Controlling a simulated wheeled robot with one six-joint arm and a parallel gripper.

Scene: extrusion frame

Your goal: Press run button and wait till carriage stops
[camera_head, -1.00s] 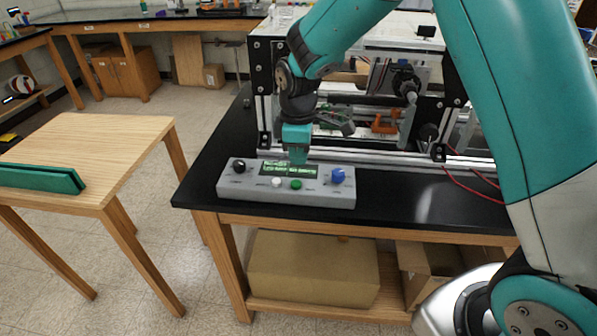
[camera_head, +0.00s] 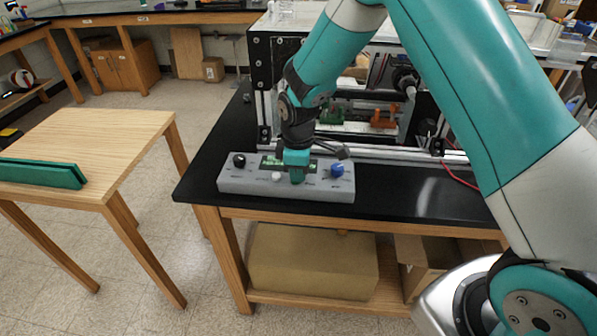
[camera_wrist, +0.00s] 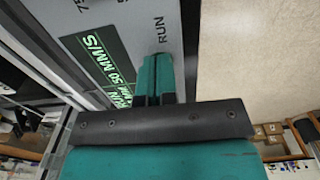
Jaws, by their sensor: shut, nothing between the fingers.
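The grey control panel (camera_head: 232,184) lies at the front edge of the black bench and shows a black knob (camera_head: 239,160), a white button (camera_head: 276,176), a blue knob (camera_head: 337,169) and a lit green display (camera_head: 271,163). My gripper (camera_head: 297,180) is shut and empty, pointing down at the panel's front, over the spot of the green button, which it hides. In the wrist view the fingertips (camera_wrist: 160,62) are at the panel beside the RUN label (camera_wrist: 160,32); the display (camera_wrist: 95,60) reads "50 MM/S". I cannot tell whether the button is pushed in.
The extrusion frame (camera_head: 264,95) stands behind the panel, with an orange part (camera_head: 383,118) and a green part (camera_head: 331,113) inside; I cannot tell which part is the carriage. A red cable (camera_head: 460,180) lies at right. A wooden table (camera_head: 110,135) stands at left.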

